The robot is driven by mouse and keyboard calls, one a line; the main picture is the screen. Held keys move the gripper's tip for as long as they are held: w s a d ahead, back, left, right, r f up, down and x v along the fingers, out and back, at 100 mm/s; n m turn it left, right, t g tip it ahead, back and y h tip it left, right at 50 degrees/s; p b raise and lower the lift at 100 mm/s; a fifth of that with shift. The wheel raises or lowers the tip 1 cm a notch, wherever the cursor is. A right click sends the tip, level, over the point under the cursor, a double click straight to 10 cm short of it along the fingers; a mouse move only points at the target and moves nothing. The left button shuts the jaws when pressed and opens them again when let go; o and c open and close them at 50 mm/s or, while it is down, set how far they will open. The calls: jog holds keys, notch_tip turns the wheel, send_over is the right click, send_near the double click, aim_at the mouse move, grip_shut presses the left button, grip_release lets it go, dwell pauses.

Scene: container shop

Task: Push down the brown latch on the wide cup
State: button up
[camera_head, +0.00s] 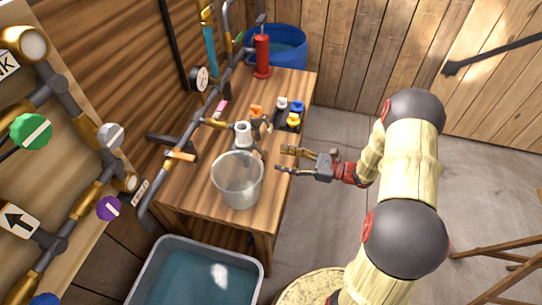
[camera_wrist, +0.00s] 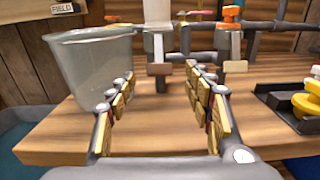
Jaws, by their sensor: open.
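A wide translucent grey cup (camera_head: 237,182) stands upright near the left front part of the wooden table. In the wrist view the cup (camera_wrist: 97,62) is at the left, beyond my left finger. A small brown tab (camera_wrist: 158,69), possibly the brown latch, shows below a white spout-like part (camera_wrist: 158,22), right of the cup; I cannot tell if it is attached to the cup. My gripper (camera_head: 286,160) is open and empty at the table's right edge, right of the cup and apart from it. In the wrist view its fingers (camera_wrist: 160,74) frame the brown tab from a distance.
An orange-topped tap (camera_wrist: 230,22) with a tan tab (camera_wrist: 235,66) is right of the white part. Black, yellow and white pieces (camera_head: 291,114) stand farther back. Pipes run along the wall side. A water-filled grey tub (camera_head: 150,297) stands below the table's front. The table (camera_head: 195,204) is bare around the cup.

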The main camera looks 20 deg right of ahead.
aim_at(265, 155)
jog(key=b+x, duration=0.1)
jog(key=x, duration=0.5)
jog(key=shift+c, duration=1.4)
